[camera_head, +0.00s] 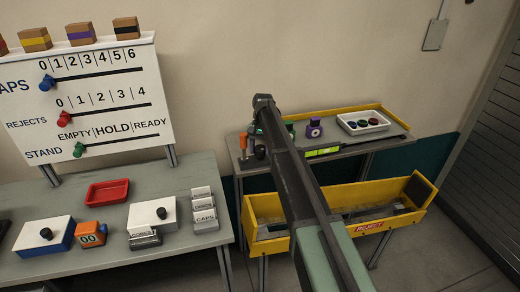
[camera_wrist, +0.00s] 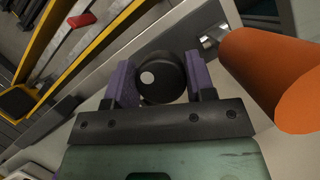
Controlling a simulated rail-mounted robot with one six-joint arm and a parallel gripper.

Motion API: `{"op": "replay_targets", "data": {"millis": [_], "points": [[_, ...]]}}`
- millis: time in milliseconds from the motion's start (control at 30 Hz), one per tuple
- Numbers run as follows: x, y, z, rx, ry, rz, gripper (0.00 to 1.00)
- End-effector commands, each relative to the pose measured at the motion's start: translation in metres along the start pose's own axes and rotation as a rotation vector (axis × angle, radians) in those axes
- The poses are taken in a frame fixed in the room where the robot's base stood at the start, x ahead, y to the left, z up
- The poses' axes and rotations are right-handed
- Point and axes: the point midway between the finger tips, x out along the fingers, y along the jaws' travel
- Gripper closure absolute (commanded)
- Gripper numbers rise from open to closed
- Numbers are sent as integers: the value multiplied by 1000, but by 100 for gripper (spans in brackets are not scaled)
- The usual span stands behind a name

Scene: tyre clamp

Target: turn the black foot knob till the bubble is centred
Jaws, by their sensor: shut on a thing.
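The black foot knob (camera_wrist: 168,88) shows in the wrist view as a round dark knob with a white dot on its face. My gripper (camera_wrist: 160,80) is shut on it, with one purple-padded finger on each side. In the head view my arm hides part of the back bench, and I cannot clearly make out the fingers there. A bright yellow-green level vial (camera_head: 322,152) lies on that bench, just right of my arm. It is too small to tell where the bubble stands.
A large orange handle (camera_wrist: 272,78) stands close right of my gripper in the wrist view. The back bench also holds a purple block (camera_head: 314,129) and a white tray (camera_head: 382,114) of dark round pieces. A yellow reject bin (camera_head: 405,216) stands in front, below the bench.

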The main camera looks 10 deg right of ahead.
Motion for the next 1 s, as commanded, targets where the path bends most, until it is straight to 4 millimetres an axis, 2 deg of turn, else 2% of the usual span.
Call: {"op": "replay_targets", "data": {"millis": [233, 267, 400, 667, 767, 867, 1000], "points": [[0, 0, 0, 1, 1, -1, 74], [0, 0, 0, 1, 2, -1, 46], [0, 0, 0, 1, 1, -1, 25], [0, 0, 0, 8, 1, -4, 25], [0, 0, 0, 65, 1, -27, 25], [0, 1, 1, 195, 0, -82, 25], [1, 0, 2, 481, 1, -202, 25]]}}
